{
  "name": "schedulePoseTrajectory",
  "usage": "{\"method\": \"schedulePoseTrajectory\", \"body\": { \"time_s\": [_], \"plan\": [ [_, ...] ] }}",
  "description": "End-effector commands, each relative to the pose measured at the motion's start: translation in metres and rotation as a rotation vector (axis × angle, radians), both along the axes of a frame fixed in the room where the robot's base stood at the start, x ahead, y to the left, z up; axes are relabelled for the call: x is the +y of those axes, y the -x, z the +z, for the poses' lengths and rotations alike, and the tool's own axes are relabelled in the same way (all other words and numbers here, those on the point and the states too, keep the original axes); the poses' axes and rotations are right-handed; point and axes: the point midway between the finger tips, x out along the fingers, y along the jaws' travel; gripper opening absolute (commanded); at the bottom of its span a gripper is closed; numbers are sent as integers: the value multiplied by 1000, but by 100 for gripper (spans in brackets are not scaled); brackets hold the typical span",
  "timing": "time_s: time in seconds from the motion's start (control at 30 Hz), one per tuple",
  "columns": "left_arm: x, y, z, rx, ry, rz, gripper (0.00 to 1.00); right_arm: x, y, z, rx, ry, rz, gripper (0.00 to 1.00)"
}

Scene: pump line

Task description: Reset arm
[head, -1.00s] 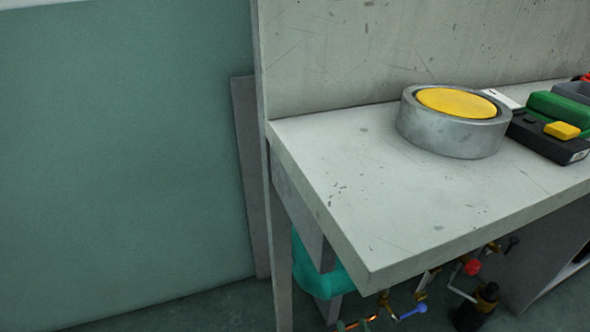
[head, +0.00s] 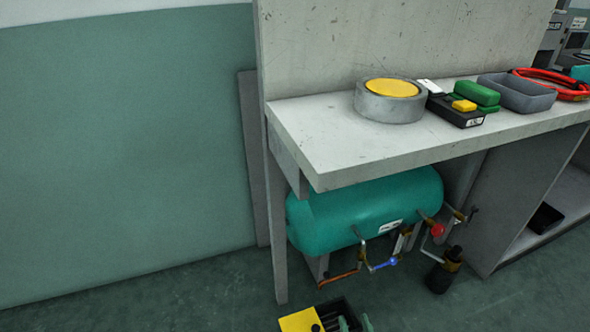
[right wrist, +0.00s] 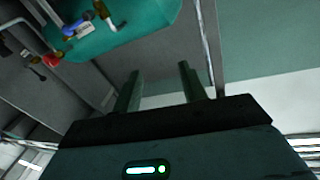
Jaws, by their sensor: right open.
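My right gripper (right wrist: 159,72) is open in the right wrist view, with its two dark green fingers apart and nothing between them. In the head view only the tips of the right gripper (head: 355,323) seem to show, at the bottom edge, low in front of the workbench. My left gripper is not in view. The teal tank (head: 365,212) hangs or stands under the bench; it also shows at the top of the right wrist view (right wrist: 150,28), apart from the fingers.
The bench top (head: 330,150) holds a grey ring with a yellow top (head: 392,89), a black device (head: 455,112), green blocks (head: 476,94), a grey tray (head: 517,93) and a red coil (head: 552,84). Pipes and a blue-handled valve (head: 385,264) stick out below. A yellow-and-black item (head: 300,320) sits low in front.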

Motion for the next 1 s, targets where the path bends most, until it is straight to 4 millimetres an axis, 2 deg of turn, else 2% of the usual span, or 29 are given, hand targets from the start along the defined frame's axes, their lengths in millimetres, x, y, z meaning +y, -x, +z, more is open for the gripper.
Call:
{"method": "schedulePoseTrajectory", "body": {
  "time_s": [0.03,0.27,0.53,0.67,0.87,1.0],
  "plan": [
    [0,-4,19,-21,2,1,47,-2,10,17,14,6,1,42],
    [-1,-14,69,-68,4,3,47,-12,73,40,149,43,10,42],
    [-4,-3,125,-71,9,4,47,-26,166,75,347,96,31,42],
    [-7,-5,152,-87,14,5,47,-32,210,97,443,123,44,42],
    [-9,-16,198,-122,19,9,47,-41,274,142,578,165,65,42],
    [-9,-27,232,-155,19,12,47,-47,311,184,658,192,80,42]
  ]
}}
